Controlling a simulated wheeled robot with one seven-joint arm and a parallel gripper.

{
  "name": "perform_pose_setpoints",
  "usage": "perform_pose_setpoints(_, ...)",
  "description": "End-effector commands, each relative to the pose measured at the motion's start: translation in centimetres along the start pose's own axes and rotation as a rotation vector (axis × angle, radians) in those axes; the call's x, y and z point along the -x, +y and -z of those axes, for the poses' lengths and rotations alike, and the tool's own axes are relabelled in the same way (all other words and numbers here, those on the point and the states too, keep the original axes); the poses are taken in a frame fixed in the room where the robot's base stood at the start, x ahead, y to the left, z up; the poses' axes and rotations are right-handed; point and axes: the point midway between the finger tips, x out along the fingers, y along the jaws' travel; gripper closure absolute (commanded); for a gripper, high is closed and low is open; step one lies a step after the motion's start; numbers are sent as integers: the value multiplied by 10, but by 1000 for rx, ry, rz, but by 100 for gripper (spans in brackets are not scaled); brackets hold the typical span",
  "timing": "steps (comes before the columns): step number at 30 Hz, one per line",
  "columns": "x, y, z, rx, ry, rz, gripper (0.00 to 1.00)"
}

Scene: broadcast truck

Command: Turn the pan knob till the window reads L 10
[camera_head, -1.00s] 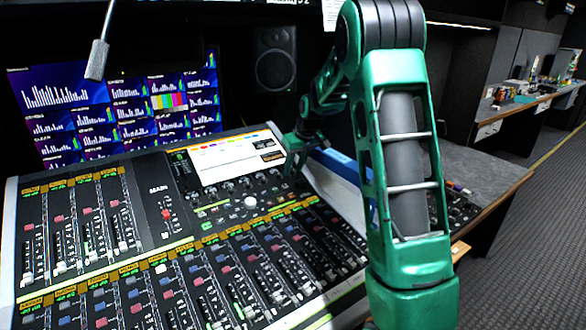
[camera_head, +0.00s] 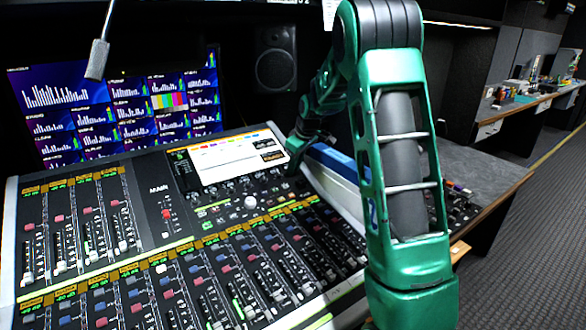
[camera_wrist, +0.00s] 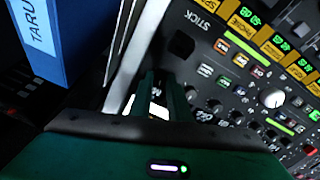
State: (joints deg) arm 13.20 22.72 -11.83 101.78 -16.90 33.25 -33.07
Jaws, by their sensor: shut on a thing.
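The mixing console (camera_head: 150,225) has a bright screen (camera_head: 222,155) in its upper right part. Dark readout boxes sit at the screen's right side (camera_head: 272,156), too small to read from here. My gripper (camera_head: 294,165) is down at the console's right edge, just right of the screen. In the wrist view its two dark green fingers (camera_wrist: 163,92) point at the panel and are shut on the pan knob, which the fingers hide. A bright white patch shows between the fingers. I cannot read any pan value in either view.
A blue binder (camera_wrist: 38,40) stands close beside my gripper, at the console's right side. A white round knob (camera_wrist: 273,98) and small buttons lie near. A gooseneck microphone (camera_head: 97,58) hangs at upper left.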

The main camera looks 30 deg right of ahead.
Motion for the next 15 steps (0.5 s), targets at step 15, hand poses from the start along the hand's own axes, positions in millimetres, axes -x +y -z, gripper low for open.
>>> perform_pose_setpoints(15,0,-1,0,463,0,-6,100)
